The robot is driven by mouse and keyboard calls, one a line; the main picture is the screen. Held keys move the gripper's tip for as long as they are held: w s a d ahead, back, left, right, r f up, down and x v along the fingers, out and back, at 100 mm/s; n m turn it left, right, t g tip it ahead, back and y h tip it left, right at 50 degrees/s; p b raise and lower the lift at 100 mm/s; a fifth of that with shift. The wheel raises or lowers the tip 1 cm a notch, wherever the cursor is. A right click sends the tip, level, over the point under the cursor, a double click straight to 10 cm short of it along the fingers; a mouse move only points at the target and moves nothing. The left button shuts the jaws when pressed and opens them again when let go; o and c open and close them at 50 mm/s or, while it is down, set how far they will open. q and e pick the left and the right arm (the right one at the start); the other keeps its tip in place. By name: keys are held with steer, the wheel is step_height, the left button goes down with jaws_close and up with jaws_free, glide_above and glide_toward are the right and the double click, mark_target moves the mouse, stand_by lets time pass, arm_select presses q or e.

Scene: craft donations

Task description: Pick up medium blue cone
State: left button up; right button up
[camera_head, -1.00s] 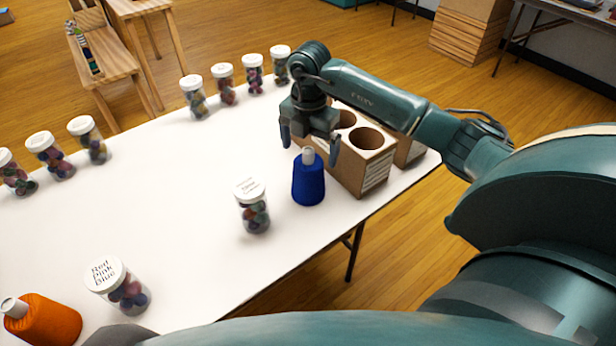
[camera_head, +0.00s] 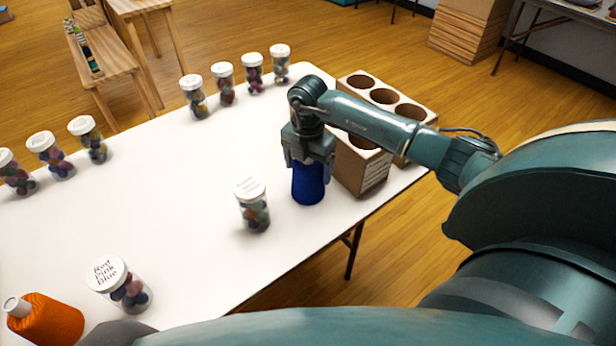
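The blue cone (camera_head: 308,185) stands upright on the white table, left of the cardboard holder. My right gripper (camera_head: 309,166) points down over the cone, with its fingers around the upper part. The cone's white top is hidden by the gripper. I cannot tell whether the fingers press on the cone. My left gripper is not in view.
A cardboard holder with round holes (camera_head: 372,178) stands just right of the cone. A lidded jar (camera_head: 253,206) is close on the left. An orange cone (camera_head: 48,320) and another jar (camera_head: 122,285) are at the near left. More jars line the far side. The white table's middle (camera_head: 160,190) is clear.

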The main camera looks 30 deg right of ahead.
steer(key=c, duration=0.9)
